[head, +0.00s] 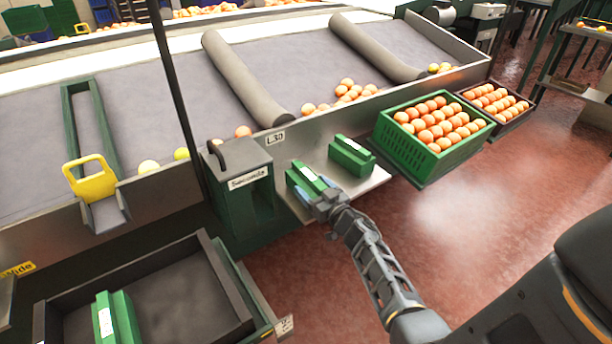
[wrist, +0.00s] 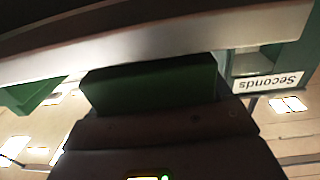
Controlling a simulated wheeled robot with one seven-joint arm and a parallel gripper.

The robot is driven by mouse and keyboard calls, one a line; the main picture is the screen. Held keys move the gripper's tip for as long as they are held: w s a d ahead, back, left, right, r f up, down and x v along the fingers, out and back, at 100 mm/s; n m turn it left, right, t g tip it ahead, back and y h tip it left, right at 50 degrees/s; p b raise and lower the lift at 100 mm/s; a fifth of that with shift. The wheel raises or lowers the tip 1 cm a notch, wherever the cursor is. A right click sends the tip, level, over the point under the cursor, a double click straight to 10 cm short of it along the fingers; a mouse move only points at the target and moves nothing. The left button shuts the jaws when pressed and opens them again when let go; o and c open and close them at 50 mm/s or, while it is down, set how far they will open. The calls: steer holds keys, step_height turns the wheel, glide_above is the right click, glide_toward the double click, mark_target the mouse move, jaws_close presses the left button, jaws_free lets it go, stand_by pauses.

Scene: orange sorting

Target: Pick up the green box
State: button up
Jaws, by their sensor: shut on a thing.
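A green box (head: 303,176) with a pale strip on top is at the left end of the metal shelf (head: 361,187). My gripper (head: 318,192) is shut on this box from the near side. In the wrist view the held green box (wrist: 150,84) lies across the top of my dark gripper (wrist: 160,128), which hides its lower part. I cannot tell whether the box touches the shelf. A second green box (head: 352,156) sits on the shelf to the right, apart from the gripper. A third green box (head: 116,317) stands in a dark tray (head: 215,268) at lower left.
A green-grey bin marked "Seconds" (head: 247,181) stands just left of the held box. A green crate of oranges (head: 413,159) and a dark crate of oranges (head: 517,118) are to the right. The sloped conveyor (head: 150,100) lies behind. Red floor (head: 470,240) is open at right.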

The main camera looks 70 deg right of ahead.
steer(key=p+v, duration=0.5)
steer(key=v, duration=2.2)
steer(key=shift+s, duration=0.1)
